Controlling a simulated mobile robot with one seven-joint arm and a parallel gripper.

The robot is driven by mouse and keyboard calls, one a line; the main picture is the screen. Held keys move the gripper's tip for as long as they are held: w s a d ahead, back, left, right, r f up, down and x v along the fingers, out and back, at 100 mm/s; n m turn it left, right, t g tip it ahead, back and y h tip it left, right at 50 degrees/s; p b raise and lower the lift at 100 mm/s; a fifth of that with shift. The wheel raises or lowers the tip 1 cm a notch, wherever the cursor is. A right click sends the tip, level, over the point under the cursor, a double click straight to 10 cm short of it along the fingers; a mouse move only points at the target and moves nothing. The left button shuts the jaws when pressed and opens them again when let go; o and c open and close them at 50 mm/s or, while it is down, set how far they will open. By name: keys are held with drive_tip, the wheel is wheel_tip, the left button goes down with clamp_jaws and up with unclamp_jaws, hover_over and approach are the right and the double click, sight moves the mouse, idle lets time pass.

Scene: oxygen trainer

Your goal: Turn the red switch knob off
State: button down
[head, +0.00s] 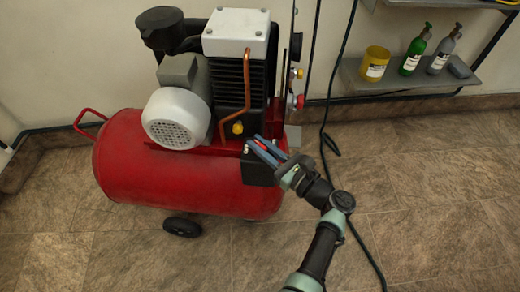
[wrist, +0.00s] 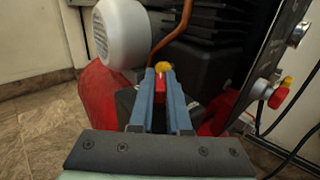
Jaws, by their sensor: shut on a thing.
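My gripper (head: 259,143) reaches in from the lower right to the front of the red compressor (head: 150,170). Its two blue fingers are shut on the red switch knob (head: 263,144), above a black box (head: 258,170) at the compressor's right end. In the wrist view the fingers (wrist: 162,85) point away from the camera, with the red knob (wrist: 159,89) between them. The fingers hide the sides of the knob, and I cannot tell its exact angle.
A yellow part (head: 238,127) sits just behind the fingertips, beside a copper pipe (head: 247,90). Another red knob (head: 300,102) is on the panel at the right. A black cable (head: 325,120) runs along the floor. A shelf (head: 400,80) holds bottles.

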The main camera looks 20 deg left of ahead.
drive_tip(key=n+g+b, duration=0.1)
drive_tip(key=g+b, duration=0.1)
drive_tip(key=f+n+g+y+b, duration=0.1)
drive_tip(key=n+g+b, duration=0.1)
drive_tip(key=g+b, duration=0.1)
drive_tip(key=n+g+b, duration=0.2)
drive_tip(key=g+b, duration=0.2)
drive_tip(key=b, duration=0.3)
drive_tip(key=shift+n, duration=0.4)
drive_tip(key=n+g+b, duration=0.1)
drive_tip(key=b, duration=0.3)
drive_tip(key=shift+g, duration=0.4)
drive_tip(key=shift+s+a+r+n+g+b, duration=0.1)
drive_tip(key=shift+r+n+g+b, duration=0.35)
drive_tip(key=shift+b, duration=0.75)
drive_tip(key=c, duration=0.9)
unclamp_jaws()
drive_tip(key=shift+f, duration=0.1)
